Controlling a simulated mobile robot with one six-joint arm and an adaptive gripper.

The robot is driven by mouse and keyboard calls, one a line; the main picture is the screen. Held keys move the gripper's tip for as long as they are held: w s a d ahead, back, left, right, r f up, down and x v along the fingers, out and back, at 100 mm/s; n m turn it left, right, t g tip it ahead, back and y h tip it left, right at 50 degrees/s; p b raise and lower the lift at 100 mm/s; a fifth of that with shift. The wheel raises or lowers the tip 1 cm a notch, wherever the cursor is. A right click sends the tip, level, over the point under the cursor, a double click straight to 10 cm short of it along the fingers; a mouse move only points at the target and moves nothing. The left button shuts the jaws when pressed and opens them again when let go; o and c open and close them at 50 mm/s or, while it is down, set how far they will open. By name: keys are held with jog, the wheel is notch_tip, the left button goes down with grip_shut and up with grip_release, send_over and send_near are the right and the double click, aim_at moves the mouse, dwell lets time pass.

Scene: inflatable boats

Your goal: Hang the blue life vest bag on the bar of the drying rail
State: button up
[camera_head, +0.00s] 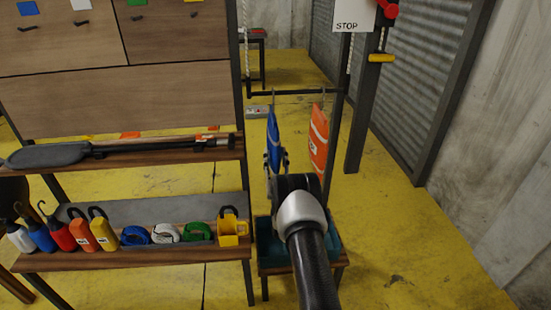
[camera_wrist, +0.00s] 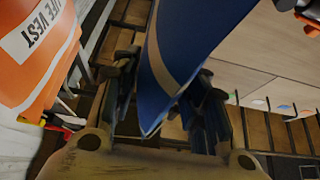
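The blue life vest bag (camera_head: 272,134) is upright, seen nearly edge-on, just below the bar (camera_head: 297,92) of the drying rail. I cannot tell whether its hook rests on the bar. My gripper (camera_head: 277,158) is at its lower part, with one finger on each side. In the wrist view the blue bag (camera_wrist: 185,50) lies between the fingertips (camera_wrist: 165,80), which appear to touch both its edges. An orange bag marked LIFE VEST (camera_wrist: 35,45) is beside it. This orange bag (camera_head: 318,140) hangs from the bar to the right in the head view.
A teal tray (camera_head: 331,243) is under the rail, partly behind my arm. A paddle (camera_head: 60,155) lies above.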

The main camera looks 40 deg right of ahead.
aim_at(277, 168)
jog(key=o, duration=0.4)
jog(key=shift+f, duration=0.1)
jog(key=shift+f, duration=0.1)
jog(key=shift+s, duration=0.1)
jog(key=v, duration=0.7)
jog(key=shift+s+a, duration=0.1)
jog(key=shift+a, duration=0.05)
